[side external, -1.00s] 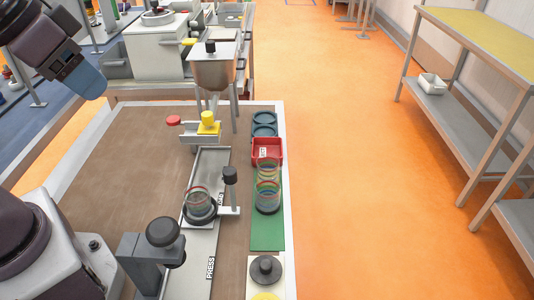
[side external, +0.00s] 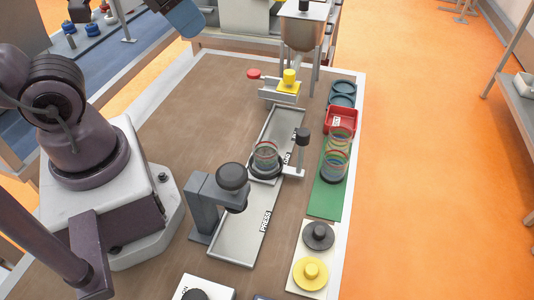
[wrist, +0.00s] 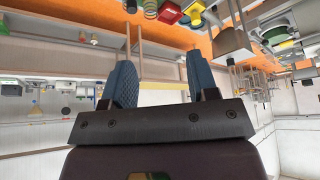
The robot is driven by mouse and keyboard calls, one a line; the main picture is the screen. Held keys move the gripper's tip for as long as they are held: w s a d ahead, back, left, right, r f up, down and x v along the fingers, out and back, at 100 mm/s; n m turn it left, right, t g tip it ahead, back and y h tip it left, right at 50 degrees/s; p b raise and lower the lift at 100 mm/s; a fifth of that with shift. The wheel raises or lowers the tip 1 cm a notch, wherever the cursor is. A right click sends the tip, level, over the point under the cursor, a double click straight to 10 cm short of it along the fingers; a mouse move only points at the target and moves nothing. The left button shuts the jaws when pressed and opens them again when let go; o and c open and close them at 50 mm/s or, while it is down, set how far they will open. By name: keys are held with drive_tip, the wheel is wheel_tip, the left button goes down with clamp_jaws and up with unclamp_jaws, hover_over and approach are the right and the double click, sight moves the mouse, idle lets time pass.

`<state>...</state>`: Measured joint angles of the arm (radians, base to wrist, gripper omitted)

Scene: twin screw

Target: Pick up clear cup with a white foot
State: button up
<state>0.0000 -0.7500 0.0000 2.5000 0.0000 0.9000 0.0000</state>
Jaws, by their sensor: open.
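A clear cup (side external: 265,154) with coloured rims sits in a dark ring on the grey track, by the word LOAD, in the side view. A taller stack of clear cups (side external: 337,151) with coloured rims stands on the green mat (side external: 325,200) to its right. I cannot make out a white foot on any of them. My gripper (wrist: 163,72) shows in the wrist view with its two blue fingers apart and nothing between them. In the side view only part of a blue finger shows at the top edge, well away from the cups.
A red tray (side external: 341,120) stands behind the stack. A dark-knobbed press (side external: 232,177) stands left of the track, and a post (side external: 302,150) stands right of the cup. A metal hopper (side external: 302,30) is at the back. The brown bench left of the track is mostly clear.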

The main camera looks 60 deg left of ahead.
drive_tip(key=o, duration=0.6)
drive_tip(key=n+g, duration=0.6)
drive_tip(key=n, duration=1.1)
approach(268, 159)
drive_tip(key=f, duration=0.2)
drive_tip(key=a+f, duration=0.1)
drive_tip(key=f, duration=0.3)
drive_tip(key=shift+s+a, duration=0.15)
drive_tip(key=shift+a, duration=0.25)
drive_tip(key=shift+w+d+f, duration=0.1)
drive_tip(key=shift+w+f, duration=0.1)
drive_tip(key=shift+f, duration=1.25)
drive_tip(key=shift+w+d+f, duration=0.1)
drive_tip(key=shift+w+f, duration=0.1)
drive_tip(key=shift+f, duration=1.25)
